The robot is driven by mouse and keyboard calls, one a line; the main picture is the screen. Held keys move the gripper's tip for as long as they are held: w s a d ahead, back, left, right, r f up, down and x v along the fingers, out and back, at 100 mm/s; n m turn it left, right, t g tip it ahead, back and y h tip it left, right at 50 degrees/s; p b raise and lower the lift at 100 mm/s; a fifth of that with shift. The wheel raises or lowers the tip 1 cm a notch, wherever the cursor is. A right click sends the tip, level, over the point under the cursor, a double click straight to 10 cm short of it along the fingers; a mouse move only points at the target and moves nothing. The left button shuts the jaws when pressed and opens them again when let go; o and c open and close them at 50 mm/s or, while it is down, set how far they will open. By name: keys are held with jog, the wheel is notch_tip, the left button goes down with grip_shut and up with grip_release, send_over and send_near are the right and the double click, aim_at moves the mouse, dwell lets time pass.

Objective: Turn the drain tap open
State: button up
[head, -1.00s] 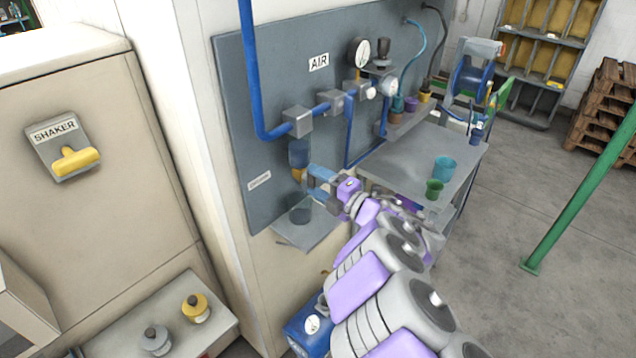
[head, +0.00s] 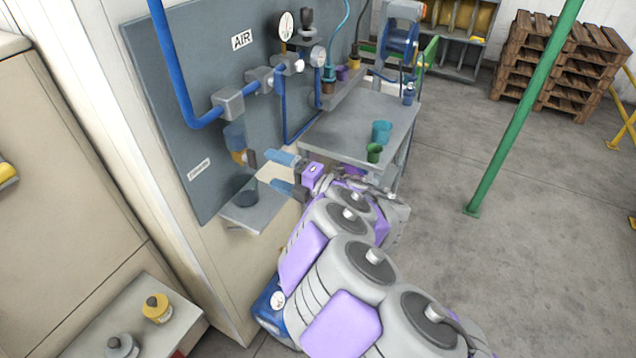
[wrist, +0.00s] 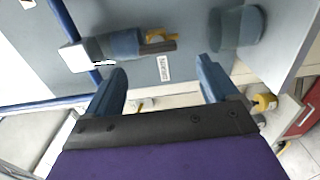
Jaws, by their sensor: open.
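The drain tap is a small brass-yellow fitting (head: 238,157) under the blue filter bowl (head: 234,135) on the grey panel. Its dark lever (head: 251,158) shows just left of my upper fingertip. In the wrist view the tap (wrist: 155,36) and its dark lever (wrist: 158,47) lie beyond the gap between my fingers. The lever looks to lie along the bowl's axis there. My gripper (head: 281,172) has blue fingers spread wide, empty, to the right of the tap. In the wrist view my gripper (wrist: 160,84) is short of the lever, with a visible gap.
A clear dark cup (head: 246,190) stands on a small shelf (head: 262,212) below the tap. Blue air pipes (head: 185,110) and gauges run above. A grey bench (head: 350,135) with a teal cup (head: 381,131) and a green cup (head: 374,152) stands to the right.

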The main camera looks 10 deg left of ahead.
jog(key=v, duration=1.1)
jog(key=shift+d, duration=0.15)
jog(key=shift+f, duration=0.1)
